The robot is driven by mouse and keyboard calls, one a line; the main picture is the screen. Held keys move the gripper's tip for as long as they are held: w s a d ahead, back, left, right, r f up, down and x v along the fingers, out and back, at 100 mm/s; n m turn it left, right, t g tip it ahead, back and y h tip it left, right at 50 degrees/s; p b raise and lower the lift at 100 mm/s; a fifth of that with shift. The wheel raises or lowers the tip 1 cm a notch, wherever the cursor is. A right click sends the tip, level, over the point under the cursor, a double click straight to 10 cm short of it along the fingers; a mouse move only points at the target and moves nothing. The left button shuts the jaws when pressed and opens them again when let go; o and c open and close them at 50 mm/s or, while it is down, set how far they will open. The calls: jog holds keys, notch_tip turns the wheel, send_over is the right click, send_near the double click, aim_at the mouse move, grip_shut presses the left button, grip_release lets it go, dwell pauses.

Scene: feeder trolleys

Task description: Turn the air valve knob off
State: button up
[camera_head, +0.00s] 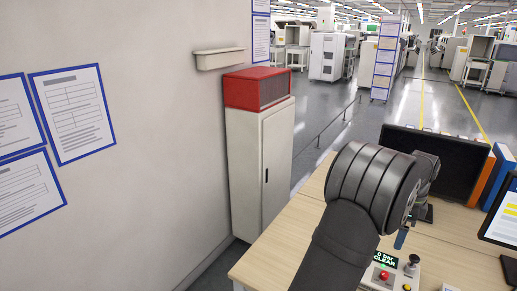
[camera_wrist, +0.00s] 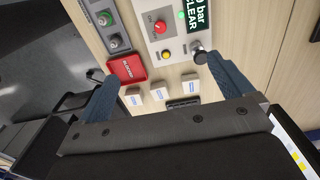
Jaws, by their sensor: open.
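A light control panel (camera_head: 380,284) sits on the wooden table at the lower right of the head view. It carries a red round knob (camera_head: 384,275), which also shows in the wrist view (camera_wrist: 160,27) with a pale mark on its face. Beside it stand a black-topped knob on a stem (camera_head: 412,263) and a display (camera_head: 385,258) reading "0 bar CLEAR". No label shows which is the air valve knob. My gripper (camera_wrist: 160,70) is open and empty, its fingers wide apart on either side of the panel's near edge. In the head view my arm mostly hides it.
A grey box (camera_wrist: 105,22) with a green button and black knob lies left of the panel. A red tray (camera_wrist: 127,69) and several small white boxes (camera_wrist: 158,94) lie near the fingers.

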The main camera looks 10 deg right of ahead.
aim_at(385, 273)
jog(key=c, duration=1)
notch_tip(385, 273, down, 19)
jog(key=n, duration=0.5)
jog(key=shift+f+n, duration=0.1)
jog(key=shift+n, duration=0.3)
jog(key=c, duration=1)
